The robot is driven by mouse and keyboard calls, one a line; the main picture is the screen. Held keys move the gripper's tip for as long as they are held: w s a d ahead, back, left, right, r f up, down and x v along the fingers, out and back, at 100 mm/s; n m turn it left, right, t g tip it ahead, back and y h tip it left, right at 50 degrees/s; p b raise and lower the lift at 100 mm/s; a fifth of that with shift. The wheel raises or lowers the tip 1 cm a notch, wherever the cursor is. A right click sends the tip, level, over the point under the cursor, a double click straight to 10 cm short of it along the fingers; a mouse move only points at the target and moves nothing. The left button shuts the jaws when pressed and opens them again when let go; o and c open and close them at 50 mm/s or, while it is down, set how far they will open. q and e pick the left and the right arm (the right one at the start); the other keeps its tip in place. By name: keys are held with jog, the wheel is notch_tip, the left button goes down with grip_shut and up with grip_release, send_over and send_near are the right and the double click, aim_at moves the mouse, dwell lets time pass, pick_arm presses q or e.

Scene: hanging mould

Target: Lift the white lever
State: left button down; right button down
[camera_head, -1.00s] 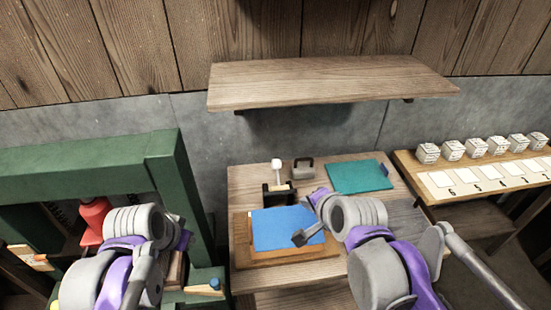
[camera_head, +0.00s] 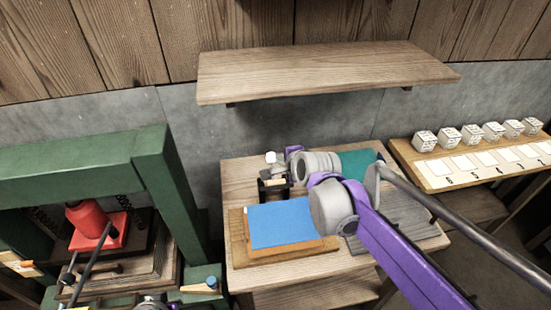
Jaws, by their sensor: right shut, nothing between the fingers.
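The white lever (camera_head: 271,157) shows as a pale knob above a small black-framed device (camera_head: 274,184) on the wooden table, behind the blue sheet (camera_head: 282,224). My right gripper (camera_head: 286,158) is at the lever's right side, with its fingers shut and empty. Its wrist and arm partly hide it, and I cannot tell whether it touches the lever. My left gripper is out of view; only a small part of my left arm shows at the bottom edge.
A green frame (camera_head: 170,190) with a red object (camera_head: 86,216) inside stands at left. A wooden shelf (camera_head: 325,72) hangs above the table. Several white blocks (camera_head: 470,135) line a side table at right.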

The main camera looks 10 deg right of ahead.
aim_at(272, 156)
jog(key=shift+x, duration=2.7)
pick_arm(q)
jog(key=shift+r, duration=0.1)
pick_arm(e)
jog(key=shift+w+r+g, duration=0.1)
jog(key=shift+w+g, duration=0.2)
jog(key=w+g, duration=0.1)
jog(key=w+f+g+p, duration=0.1)
jog(key=w, duration=0.1)
jog(key=shift+w+g, duration=0.3)
jog(key=shift+w, duration=0.05)
jog(key=shift+w+f, duration=0.1)
jog(key=shift+w, duration=0.05)
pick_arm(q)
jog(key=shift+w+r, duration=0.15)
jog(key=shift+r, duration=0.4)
